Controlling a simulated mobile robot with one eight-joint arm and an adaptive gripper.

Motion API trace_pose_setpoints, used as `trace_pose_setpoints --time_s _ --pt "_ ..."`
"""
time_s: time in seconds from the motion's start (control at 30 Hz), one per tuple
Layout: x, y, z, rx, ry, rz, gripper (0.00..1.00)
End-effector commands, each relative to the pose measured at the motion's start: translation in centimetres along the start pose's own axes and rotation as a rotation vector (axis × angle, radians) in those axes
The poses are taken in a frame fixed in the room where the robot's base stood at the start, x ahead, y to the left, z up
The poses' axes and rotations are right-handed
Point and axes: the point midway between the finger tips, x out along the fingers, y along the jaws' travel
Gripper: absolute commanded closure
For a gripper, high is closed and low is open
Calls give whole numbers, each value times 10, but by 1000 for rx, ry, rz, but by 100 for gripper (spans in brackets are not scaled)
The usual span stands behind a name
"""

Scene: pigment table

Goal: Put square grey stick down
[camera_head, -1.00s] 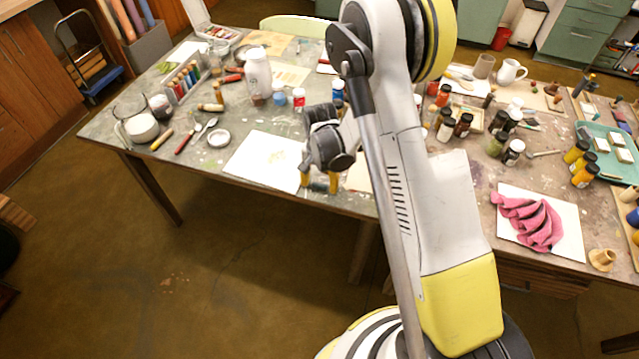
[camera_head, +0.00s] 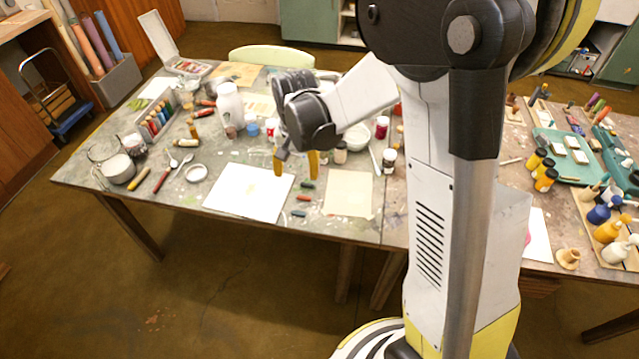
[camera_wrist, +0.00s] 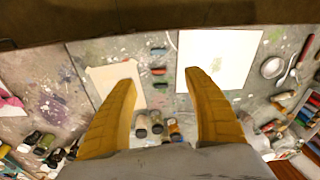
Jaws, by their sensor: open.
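My gripper (camera_head: 296,168) is open and empty above the table, with its two yellow fingers apart. It also shows in the wrist view (camera_wrist: 160,82). Three short sticks lie in a row in the gap between a white sheet (camera_head: 245,195) and a beige sheet (camera_head: 348,194). The front one is a dark grey-blue stick (camera_head: 298,213), also in the wrist view (camera_wrist: 158,51); it may be the square grey stick. Behind it lie a red stick (camera_head: 303,198) and a dark green stick (camera_head: 307,184). The fingers are apart from the sticks.
Jars, including a small brown jar (camera_head: 340,152), stand behind the beige sheet. A white bottle (camera_head: 229,103) and a white bowl (camera_head: 356,138) stand farther back. A glass mug (camera_head: 118,168) and spoons are at left. My arm hides part of the right side.

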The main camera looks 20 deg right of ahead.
Motion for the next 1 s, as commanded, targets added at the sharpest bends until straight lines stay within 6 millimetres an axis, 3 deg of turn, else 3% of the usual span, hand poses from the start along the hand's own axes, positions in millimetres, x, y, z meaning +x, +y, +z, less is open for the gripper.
trace_pose_setpoints --time_s 0.03,0.2,0.4,0.53,0.7,1.0 --pt "-25 5 9 -33 30 -16 40" --pt "-93 22 39 -164 148 -68 40" --pt "-145 48 84 -315 296 -109 40" --pt "-161 64 113 -402 386 -123 40" --pt "-167 77 136 -477 466 -129 40" --pt "-168 80 142 -506 498 -129 40"
